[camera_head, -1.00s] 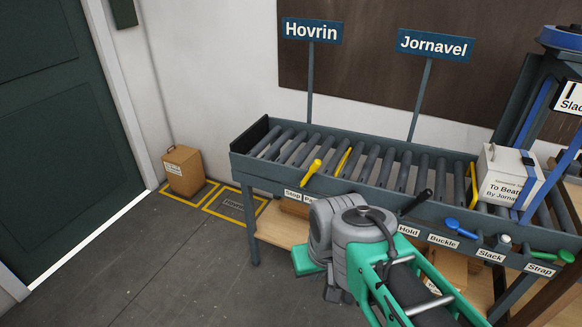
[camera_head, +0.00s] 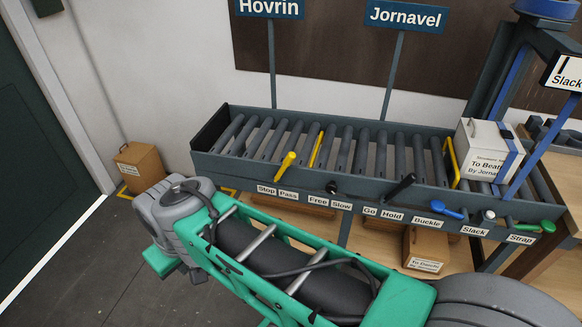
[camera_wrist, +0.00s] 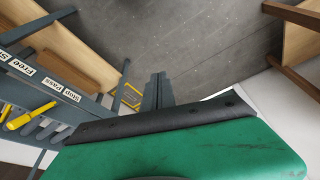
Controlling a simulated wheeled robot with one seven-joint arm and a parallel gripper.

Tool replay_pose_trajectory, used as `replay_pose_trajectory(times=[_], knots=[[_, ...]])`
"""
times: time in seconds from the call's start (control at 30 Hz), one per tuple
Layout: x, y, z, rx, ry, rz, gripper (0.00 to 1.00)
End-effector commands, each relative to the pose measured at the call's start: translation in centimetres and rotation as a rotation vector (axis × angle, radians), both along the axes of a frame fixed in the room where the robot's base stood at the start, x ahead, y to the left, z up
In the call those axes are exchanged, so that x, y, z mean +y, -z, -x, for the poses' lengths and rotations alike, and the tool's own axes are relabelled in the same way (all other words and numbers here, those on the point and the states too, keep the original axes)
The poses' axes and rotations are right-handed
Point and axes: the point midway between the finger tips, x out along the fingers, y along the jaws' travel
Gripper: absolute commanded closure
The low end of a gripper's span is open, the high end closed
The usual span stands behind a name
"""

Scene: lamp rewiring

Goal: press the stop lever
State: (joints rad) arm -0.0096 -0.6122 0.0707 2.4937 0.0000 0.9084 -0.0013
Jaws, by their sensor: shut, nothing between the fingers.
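The stop lever (camera_head: 285,166) is a yellow handle tilted up on the front rail of the roller conveyor, above the Stop and Pass labels (camera_head: 277,191). In the wrist view the yellow lever (camera_wrist: 30,116) lies at the left edge, near the Stop/Pass label (camera_wrist: 62,94). My gripper's fingers (camera_wrist: 157,80) show as two dark strips side by side, shut and empty, pointing away from the lever and well apart from it. In the head view my wrist is left of and in front of the conveyor's left end; the fingers are hidden there.
The conveyor (camera_head: 215,157) carries a white strapped box (camera_head: 484,143) at its right. Black levers (camera_head: 402,187), a blue lever (camera_head: 446,210) and a green lever (camera_head: 535,226) line the front rail. A cardboard box (camera_head: 140,167) stands on the floor at left. Open floor lies left.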

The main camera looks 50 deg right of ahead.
Motion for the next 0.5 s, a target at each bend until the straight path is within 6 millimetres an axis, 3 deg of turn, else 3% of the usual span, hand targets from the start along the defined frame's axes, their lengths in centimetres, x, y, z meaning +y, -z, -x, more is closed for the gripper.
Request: replay_pose_trajectory(times=[0.13, 0.27, 0.37, 0.47, 0.5], knots=[[-0.7, 1.5, -0.8, -0.025, 0.047, -0.019, 1.0], [-3.4, 6.7, -4.6, -0.157, 0.253, -0.123, 1.0], [-8.0, 11.2, -8.5, -0.342, 0.528, -0.287, 1.0], [-14.3, 14.0, -11.1, -0.57, 0.829, -0.5, 1.0], [-17.3, 14.7, -11.5, -0.671, 0.949, -0.593, 1.0]])
